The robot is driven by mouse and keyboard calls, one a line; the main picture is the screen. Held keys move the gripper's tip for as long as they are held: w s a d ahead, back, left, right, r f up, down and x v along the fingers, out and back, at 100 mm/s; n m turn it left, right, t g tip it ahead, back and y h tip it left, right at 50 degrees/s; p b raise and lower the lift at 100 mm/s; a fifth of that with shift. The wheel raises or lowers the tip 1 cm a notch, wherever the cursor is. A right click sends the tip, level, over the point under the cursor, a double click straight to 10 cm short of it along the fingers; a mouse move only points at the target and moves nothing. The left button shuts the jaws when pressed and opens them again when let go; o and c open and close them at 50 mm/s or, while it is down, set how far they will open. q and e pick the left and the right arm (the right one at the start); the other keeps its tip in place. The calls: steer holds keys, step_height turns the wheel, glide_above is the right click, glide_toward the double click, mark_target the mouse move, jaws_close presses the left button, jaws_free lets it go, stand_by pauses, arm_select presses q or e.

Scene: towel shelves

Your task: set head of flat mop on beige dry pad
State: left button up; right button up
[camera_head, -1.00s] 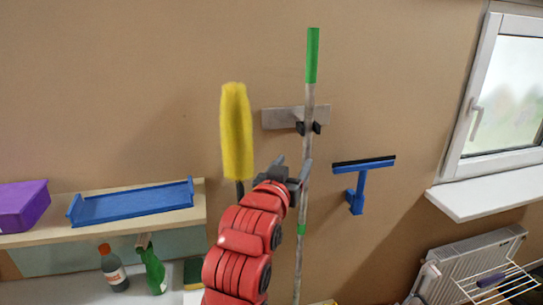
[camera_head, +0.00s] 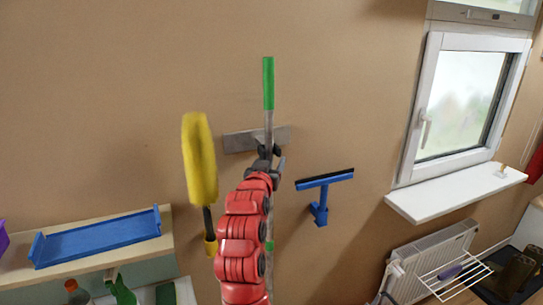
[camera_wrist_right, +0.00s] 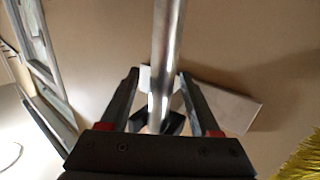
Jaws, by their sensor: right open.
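The flat mop's grey pole with its green grip (camera_head: 268,85) stands upright against the wall in a grey wall holder (camera_head: 240,141). My right gripper (camera_head: 268,165) is just below the holder, at the pole. In the right wrist view, the pole (camera_wrist_right: 168,45) runs between the spread fingers of my open right gripper (camera_wrist_right: 163,105), with gaps on both sides. The mop head and the beige dry pad are not visible in these frames. My left gripper is not in view.
A yellow duster (camera_head: 200,160) hangs left of my right arm. A blue squeegee (camera_head: 322,183) hangs close on the right. A shelf with a blue tray (camera_head: 100,238) is at lower left. A window (camera_head: 460,105), white sill (camera_head: 455,192) and radiator (camera_head: 430,262) are at right.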

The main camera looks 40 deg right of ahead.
steer(key=shift+w+d, duration=0.45)
jaws_close()
stand_by(1.3)
steer(key=c, duration=0.6)
jaws_free()
jaws_close()
